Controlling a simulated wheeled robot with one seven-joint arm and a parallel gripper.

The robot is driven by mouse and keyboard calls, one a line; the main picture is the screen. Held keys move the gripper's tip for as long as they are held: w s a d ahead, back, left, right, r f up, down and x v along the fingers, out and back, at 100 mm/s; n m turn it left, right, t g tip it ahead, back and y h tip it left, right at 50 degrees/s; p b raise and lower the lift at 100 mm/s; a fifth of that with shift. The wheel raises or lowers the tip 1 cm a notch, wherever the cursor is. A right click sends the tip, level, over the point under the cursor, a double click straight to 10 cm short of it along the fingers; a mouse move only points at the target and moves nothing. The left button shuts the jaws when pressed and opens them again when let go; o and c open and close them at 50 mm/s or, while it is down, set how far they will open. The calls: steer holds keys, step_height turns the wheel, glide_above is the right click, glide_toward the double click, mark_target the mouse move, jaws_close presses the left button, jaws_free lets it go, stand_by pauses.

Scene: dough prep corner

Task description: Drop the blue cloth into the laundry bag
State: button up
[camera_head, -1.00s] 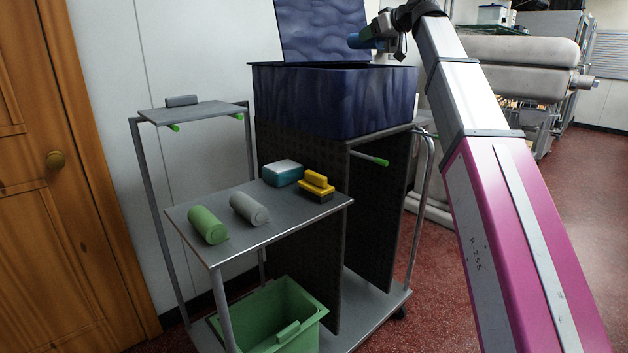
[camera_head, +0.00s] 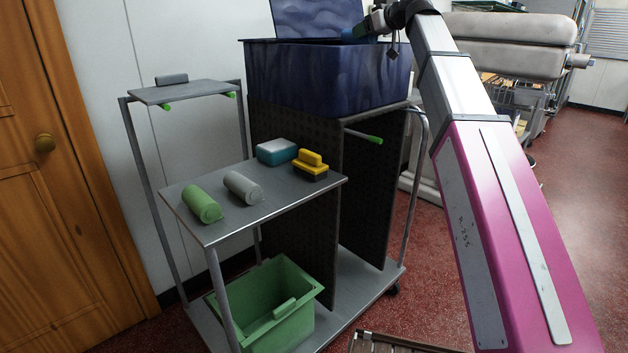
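The laundry bag (camera_head: 322,78) is a dark blue, box-shaped bag at the top of the cart, with its lid (camera_head: 315,18) standing open at the back. My gripper (camera_head: 362,29) is at the top of the view, just above the bag's right part. It is shut on the blue cloth (camera_head: 351,33), a small blue roll sticking out to the left of the fingers. The cloth appears just above the rim. The fingers are small and partly hidden, and the inside of the bag is not visible.
The cart's shelf (camera_head: 225,228) holds a green roll (camera_head: 202,204), a grey roll (camera_head: 242,187), a teal-and-white sponge (camera_head: 277,151) and a yellow brush (camera_head: 310,163). A green bin (camera_head: 265,305) stands below. A wooden door (camera_head: 50,200) is at left; red floor is open at right.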

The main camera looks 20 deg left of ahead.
steer(key=o, duration=0.4)
steer(key=v, duration=1)
steer(key=shift+s+d+r, duration=0.2)
steer(key=shift+s+d, duration=0.05)
steer(key=shift+d, duration=0.05)
